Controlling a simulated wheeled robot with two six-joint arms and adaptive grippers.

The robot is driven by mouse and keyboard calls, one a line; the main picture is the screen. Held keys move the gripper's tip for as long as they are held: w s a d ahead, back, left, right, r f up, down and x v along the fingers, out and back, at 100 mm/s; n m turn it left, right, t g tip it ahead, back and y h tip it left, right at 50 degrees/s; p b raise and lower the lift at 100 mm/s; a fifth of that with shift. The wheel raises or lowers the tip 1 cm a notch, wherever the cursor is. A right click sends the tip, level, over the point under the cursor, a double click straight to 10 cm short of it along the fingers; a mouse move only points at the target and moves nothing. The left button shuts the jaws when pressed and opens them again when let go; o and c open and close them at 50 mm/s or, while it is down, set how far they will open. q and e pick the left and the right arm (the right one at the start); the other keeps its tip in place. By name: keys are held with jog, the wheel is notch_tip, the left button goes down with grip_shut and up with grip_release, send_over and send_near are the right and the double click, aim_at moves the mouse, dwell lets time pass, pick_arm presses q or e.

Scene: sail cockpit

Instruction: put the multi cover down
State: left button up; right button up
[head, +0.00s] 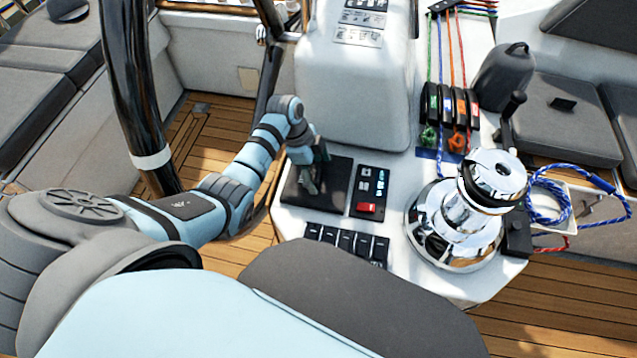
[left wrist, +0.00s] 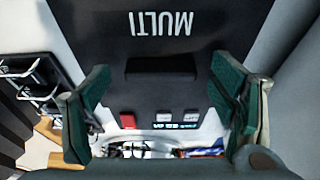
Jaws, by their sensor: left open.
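The multi cover (head: 334,184) is a dark flat square on the white console, left of the switch panel in the head view. In the left wrist view the cover (left wrist: 160,43) fills the upper middle, with "MULTI" upside down and a dark raised bar below the lettering. My left gripper (head: 311,184) is over the cover. Its green-padded fingers (left wrist: 155,108) are wide apart with nothing between them, one on each side of the picture. I cannot tell whether a finger touches the cover. My right gripper is not in view.
A switch panel (head: 370,190) with a red switch is right of the cover. Several black switches (head: 345,243) line the front edge. A chrome winch (head: 465,215) with blue rope stands on the right. A black wheel rim (head: 130,90) rises on the left.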

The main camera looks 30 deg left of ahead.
pick_arm(q)
jog(key=shift+r, duration=0.2)
jog(key=c, duration=1.4)
